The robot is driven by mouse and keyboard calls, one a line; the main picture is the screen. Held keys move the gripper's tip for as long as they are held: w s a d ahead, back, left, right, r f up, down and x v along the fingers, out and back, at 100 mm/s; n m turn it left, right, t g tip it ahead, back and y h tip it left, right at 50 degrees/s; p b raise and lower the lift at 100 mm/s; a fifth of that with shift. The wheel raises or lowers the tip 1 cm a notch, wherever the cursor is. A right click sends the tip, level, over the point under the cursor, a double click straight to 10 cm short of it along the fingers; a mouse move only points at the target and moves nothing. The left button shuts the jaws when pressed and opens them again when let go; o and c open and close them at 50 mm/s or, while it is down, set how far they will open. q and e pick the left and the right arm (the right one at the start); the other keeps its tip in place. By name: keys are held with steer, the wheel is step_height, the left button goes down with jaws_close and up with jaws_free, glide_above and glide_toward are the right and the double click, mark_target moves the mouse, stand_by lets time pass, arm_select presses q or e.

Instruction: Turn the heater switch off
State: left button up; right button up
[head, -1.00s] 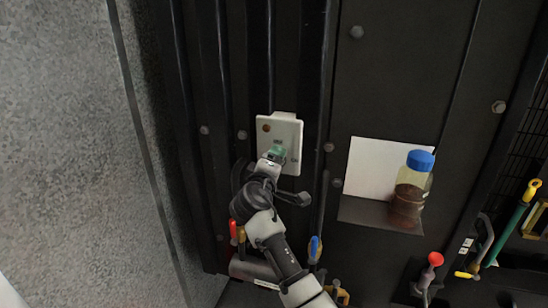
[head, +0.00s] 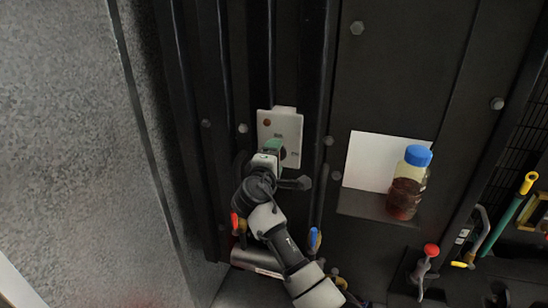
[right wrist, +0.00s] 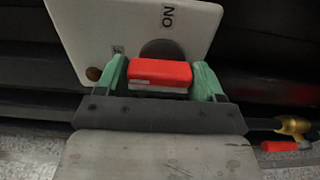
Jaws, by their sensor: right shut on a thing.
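The heater switch is a pale plate (head: 287,128) fixed on the dark panel, with a small reddish-brown round spot (head: 267,122) at its upper left. In the right wrist view the plate (right wrist: 95,25) bears the word ON and a red switch handle (right wrist: 160,73) over a dark round base. My right gripper (head: 275,147) is at the plate's lower half. Its green fingertips (right wrist: 160,80) stand on both sides of the red handle and are shut on it. In the head view the gripper hides the handle. My left gripper is not in view.
A bottle (head: 407,184) with a blue cap and dark liquid stands on a small shelf (head: 375,208) right of the switch, before a white card (head: 372,160). Red (head: 431,250) and yellow (head: 530,182) handles sit at the lower right. Raised vertical ribs flank the plate.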

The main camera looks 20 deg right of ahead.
steer(key=shift+d+r, duration=0.1)
steer(key=shift+r, duration=0.05)
steer(key=o, duration=0.9)
steer(key=shift+w, duration=0.1)
steer(key=shift+o, duration=0.2)
steer(key=b+v, duration=0.3)
steer(key=v, duration=0.7)
steer(key=shift+s+a, duration=0.25)
steer(key=shift+s, duration=0.1)
